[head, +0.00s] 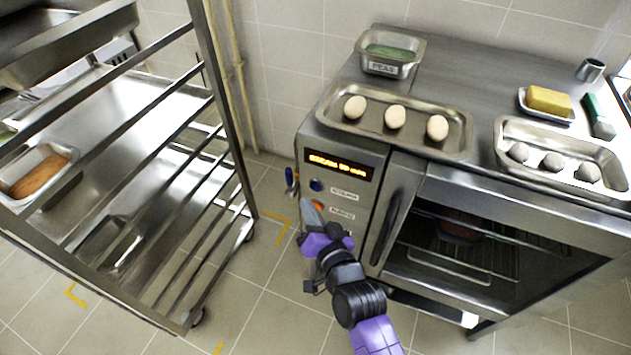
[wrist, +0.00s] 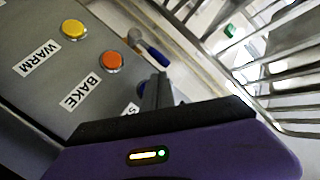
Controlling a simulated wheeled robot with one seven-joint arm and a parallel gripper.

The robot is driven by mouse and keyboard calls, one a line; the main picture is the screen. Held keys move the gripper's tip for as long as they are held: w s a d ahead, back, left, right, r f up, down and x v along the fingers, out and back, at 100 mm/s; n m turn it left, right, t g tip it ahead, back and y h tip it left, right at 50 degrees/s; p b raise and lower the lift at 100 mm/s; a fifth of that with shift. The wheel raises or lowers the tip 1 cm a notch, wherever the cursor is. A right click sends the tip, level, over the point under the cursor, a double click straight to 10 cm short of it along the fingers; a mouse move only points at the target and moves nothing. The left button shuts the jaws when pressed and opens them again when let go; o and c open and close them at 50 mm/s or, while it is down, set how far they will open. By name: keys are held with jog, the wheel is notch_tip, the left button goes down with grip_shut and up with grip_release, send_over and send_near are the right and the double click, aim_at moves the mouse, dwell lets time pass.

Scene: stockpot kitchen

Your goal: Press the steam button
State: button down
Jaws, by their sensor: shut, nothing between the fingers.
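The steel oven's control panel (head: 343,205) has a column of buttons under a lit display (head: 338,165). A blue button (head: 316,186) is the top one, with an orange button (head: 318,206) below it. In the wrist view the orange button (wrist: 111,62) is labelled BAKE and a yellow button (wrist: 73,29) is labelled WARM. A partly covered label beginning with S (wrist: 129,110) lies beyond BAKE, and its button is mostly hidden behind my fingers. My gripper (head: 307,203) is shut and empty, in front of the panel near the orange button; contact cannot be told.
A metal rack (head: 235,130) stands left of the oven. The oven door handle (head: 386,228) is right of the panel. Trays with eggs (head: 395,117) and rolls, a peas container (head: 389,55) and butter (head: 549,99) sit on top.

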jog(key=s+p, duration=0.1)
jog(key=p, duration=0.1)
jog(key=s+a+p, duration=0.1)
jog(key=shift+s+p, duration=0.35)
dwell(0.8)
